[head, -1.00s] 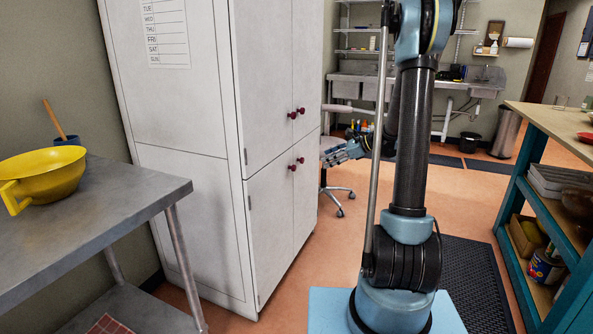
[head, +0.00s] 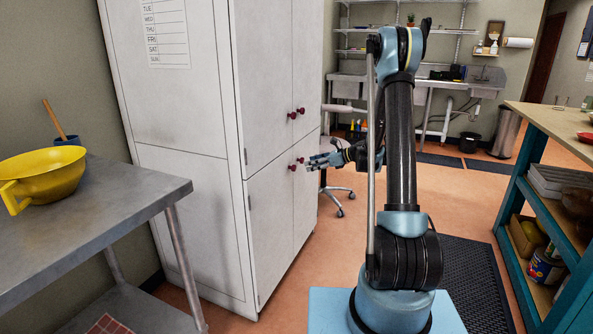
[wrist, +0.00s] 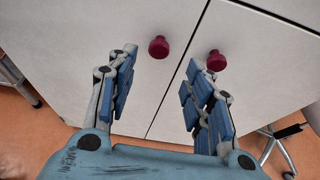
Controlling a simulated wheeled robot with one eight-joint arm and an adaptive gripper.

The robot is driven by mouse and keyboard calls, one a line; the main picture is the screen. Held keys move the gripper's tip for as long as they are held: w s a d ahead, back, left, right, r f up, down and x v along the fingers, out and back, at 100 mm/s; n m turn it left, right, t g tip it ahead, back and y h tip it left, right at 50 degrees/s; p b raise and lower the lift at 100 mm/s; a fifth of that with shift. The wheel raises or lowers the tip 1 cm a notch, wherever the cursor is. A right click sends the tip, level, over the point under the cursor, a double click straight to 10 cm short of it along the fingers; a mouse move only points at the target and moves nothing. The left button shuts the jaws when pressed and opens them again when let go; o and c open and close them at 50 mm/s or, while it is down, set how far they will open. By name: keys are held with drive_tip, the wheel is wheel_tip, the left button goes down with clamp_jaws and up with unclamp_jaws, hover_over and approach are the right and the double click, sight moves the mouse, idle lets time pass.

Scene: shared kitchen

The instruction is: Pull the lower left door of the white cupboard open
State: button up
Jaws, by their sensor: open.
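The white cupboard (head: 181,205) stands left of my arm, with two upper and two lower doors on its front. The lower left door (head: 268,233) looks shut, flush with the lower right door (head: 305,205). Its dark red knob (head: 292,167) is near its top right corner, beside the other lower knob (head: 301,160). My gripper (head: 314,163) is open and empty, in front of the lower knobs and close to them. In the wrist view, the left door's knob (wrist: 159,47) lies ahead between the spread fingers (wrist: 160,85), apart from them. The right knob (wrist: 216,61) is just beyond the right finger.
A metal table with a yellow colander (head: 42,174) stands at the left. A swivel chair (head: 338,180) is behind my gripper. A teal shelf unit (head: 545,190) stands at the right. The orange floor before the cupboard is mostly clear.

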sight(295, 167)
drive_tip(key=x, duration=0.9)
drive_tip(key=shift+w, duration=0.1)
clamp_jaws()
